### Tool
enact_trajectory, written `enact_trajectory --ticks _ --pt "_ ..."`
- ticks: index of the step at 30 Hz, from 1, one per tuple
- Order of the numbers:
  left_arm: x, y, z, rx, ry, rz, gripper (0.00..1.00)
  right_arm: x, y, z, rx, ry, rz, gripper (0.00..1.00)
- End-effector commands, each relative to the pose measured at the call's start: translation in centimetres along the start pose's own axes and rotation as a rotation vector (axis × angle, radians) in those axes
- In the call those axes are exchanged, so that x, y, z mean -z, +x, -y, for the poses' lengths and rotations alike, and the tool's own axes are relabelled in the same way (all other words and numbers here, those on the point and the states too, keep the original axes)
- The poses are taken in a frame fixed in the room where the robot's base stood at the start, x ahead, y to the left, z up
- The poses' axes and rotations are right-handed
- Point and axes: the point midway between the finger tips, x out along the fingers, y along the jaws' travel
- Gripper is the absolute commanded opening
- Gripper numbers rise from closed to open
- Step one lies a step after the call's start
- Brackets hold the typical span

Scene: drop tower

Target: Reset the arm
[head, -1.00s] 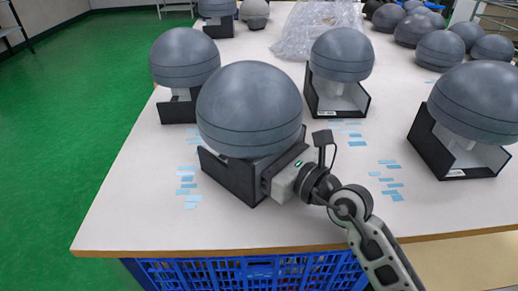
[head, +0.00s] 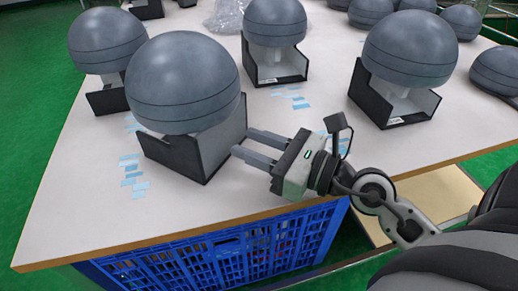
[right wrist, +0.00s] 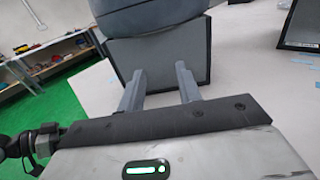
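My right gripper (head: 256,146) is open and empty beside the nearest drop tower. Its two fingers are apart and point left toward the tower's box-like base (head: 222,140). A grey dome (head: 183,82) sits on top of that base, upright on the table. In the right wrist view the open fingers (right wrist: 160,88) show in front of the grey base panel (right wrist: 160,62), with the dome (right wrist: 155,18) above it. I cannot tell whether the fingertips touch the base. My left gripper is not in view.
More domed towers stand around, one behind left (head: 106,40), one behind (head: 274,22) and one to the right (head: 410,48). Light blue strips (head: 133,178) lie on the white table (head: 80,200). A blue crate (head: 225,255) is under the front edge. A shelf (right wrist: 55,60) stands farther off.

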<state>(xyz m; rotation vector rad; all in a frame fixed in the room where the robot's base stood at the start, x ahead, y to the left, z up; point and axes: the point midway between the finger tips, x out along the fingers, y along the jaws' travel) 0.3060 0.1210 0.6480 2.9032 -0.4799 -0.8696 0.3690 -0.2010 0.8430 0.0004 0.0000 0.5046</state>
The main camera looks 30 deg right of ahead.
Motion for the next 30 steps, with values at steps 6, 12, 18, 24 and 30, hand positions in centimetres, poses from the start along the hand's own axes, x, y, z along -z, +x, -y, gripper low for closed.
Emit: enact_trajectory --ticks 6,12,18,24,30 --pt "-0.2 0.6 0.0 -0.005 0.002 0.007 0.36 0.0 -0.9 -0.1 -0.001 0.0 0.0 0.34" --pt "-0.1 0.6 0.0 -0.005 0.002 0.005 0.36 -0.1 -0.9 0.0 -0.001 0.0 0.001 0.34" --pt "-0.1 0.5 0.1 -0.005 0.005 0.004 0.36 -0.1 -0.8 0.0 -0.001 0.0 0.0 0.34" --pt "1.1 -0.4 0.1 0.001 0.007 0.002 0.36 -1.7 -0.8 0.0 0.0 0.0 0.001 0.34" --pt "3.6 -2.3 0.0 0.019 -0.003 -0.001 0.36 -5.7 -0.8 0.0 0.0 0.0 0.001 0.34"
